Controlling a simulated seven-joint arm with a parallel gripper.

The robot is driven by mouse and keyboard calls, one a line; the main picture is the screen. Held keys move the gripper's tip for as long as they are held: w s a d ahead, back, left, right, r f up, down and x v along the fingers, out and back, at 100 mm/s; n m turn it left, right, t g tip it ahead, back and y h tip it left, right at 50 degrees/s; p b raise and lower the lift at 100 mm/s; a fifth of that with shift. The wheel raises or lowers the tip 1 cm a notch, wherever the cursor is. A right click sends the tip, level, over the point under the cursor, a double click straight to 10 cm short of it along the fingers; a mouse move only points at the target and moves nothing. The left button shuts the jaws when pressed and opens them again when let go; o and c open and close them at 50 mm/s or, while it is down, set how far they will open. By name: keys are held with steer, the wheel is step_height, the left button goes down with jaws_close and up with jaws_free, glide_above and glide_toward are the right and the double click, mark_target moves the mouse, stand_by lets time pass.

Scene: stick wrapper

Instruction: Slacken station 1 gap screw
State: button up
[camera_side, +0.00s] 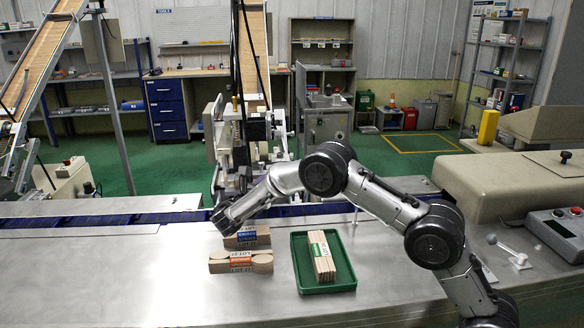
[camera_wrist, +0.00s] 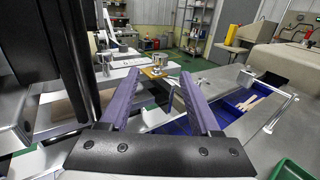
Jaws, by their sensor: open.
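In the wrist view, a small bright metal piece like a screw or knob (camera_wrist: 157,62) stands on a brass-coloured plate on the machine. It shows between and beyond the tips of my gripper (camera_wrist: 153,78). The two purple fingers are spread apart with nothing between them. I cannot tell which station this piece belongs to. In the side view, my gripper (camera_side: 222,220) reaches to the left, low over the blue conveyor channel (camera_side: 150,218), in front of the machine (camera_side: 245,140). Its fingertips and the screw are too small or hidden to make out there.
Banded stick bundles (camera_side: 240,262) lie on the steel table (camera_side: 110,280) just below my gripper. A green tray (camera_side: 342,280) with another bundle is to their right. A beige housing (camera_side: 510,185) and a control box (camera_side: 560,230) stand at right. The front left table is clear.

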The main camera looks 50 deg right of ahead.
steer(key=x, duration=0.9)
steer(key=shift+d, duration=0.1)
jaws_close()
